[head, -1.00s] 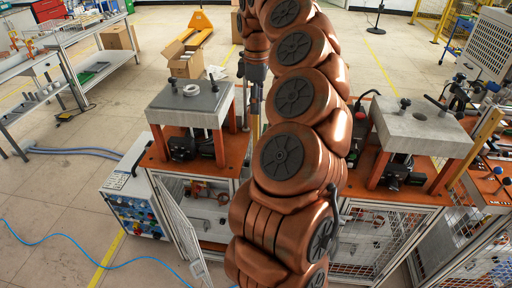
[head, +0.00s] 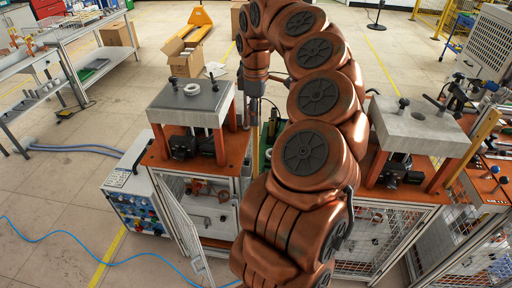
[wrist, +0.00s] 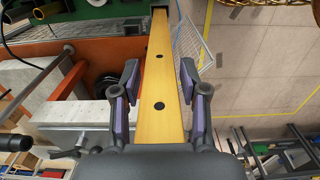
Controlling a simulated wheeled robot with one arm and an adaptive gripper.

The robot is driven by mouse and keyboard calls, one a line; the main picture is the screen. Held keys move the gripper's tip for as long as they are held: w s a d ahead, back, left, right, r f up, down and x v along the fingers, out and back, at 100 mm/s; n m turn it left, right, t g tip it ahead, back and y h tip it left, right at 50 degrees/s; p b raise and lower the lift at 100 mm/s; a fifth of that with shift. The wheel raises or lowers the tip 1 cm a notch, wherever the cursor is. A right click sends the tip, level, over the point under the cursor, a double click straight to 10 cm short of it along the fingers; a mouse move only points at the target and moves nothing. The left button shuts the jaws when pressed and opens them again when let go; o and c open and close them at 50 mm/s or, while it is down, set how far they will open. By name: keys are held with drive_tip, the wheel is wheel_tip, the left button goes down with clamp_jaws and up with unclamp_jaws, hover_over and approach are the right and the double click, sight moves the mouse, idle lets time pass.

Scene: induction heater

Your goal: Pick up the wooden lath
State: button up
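The wooden lath (wrist: 159,78) is a long yellow bar with dark round holes. In the wrist view it runs from the top edge down to my gripper's palm. My gripper (wrist: 160,80) is open, with one purple-padded finger on each side of the lath and a gap visible on both sides. The fingers do not appear to touch it. In the head view my gripper (head: 254,104) hangs between the two press stations, small and partly hidden behind my arm. The lath is hard to make out there.
A left press (head: 190,102) and a right press (head: 420,130) stand on orange-topped cages close on both sides. A wire-mesh door (head: 186,226) stands open at the left cage. A blue cable (head: 60,243) lies on the floor. Open floor is at the left.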

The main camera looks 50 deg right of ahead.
clamp_jaws()
idle(0.4)
wheel_tip(320, 180, up, 8)
drive_tip(key=p, duration=0.4)
drive_tip(key=shift+f, duration=0.2)
drive_tip(key=shift+r, duration=3.55)
drive_tip(key=shift+s+d+r, duration=0.1)
drive_tip(key=shift+s+r, duration=0.05)
drive_tip(key=shift+r, duration=1.2)
